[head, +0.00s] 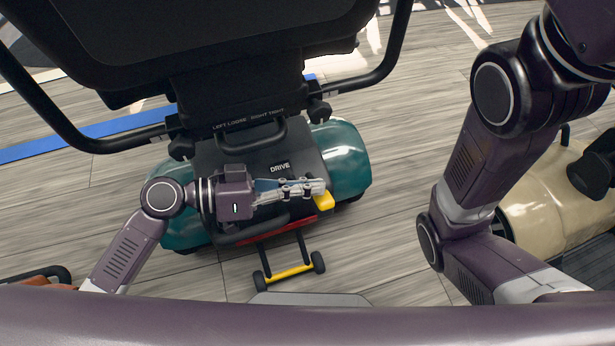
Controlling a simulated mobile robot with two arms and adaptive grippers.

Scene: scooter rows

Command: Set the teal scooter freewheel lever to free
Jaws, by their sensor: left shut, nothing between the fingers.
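The teal scooter (345,160) stands in front of me, seen from behind and above, its teal covers either side of a dark middle housing. The word DRIVE is printed on that housing. A yellow lever end (324,201) sticks out at the housing's right rear, just below my fingertips. My left gripper (318,187) is shut and empty, lying across the housing and pointing right. Its fingertips are right by the yellow lever; I cannot tell whether they touch. The gripper and wrist hide part of the housing and the rest of the lever. My right gripper is out of view; only its arm shows.
The scooter's black seat (230,50) and armrests overhang the housing. A rear frame with small wheels and a yellow bar (290,273) juts toward me. A cream scooter (550,205) stands at the right, behind my right arm. Wooden floor (410,130) lies clear between them.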

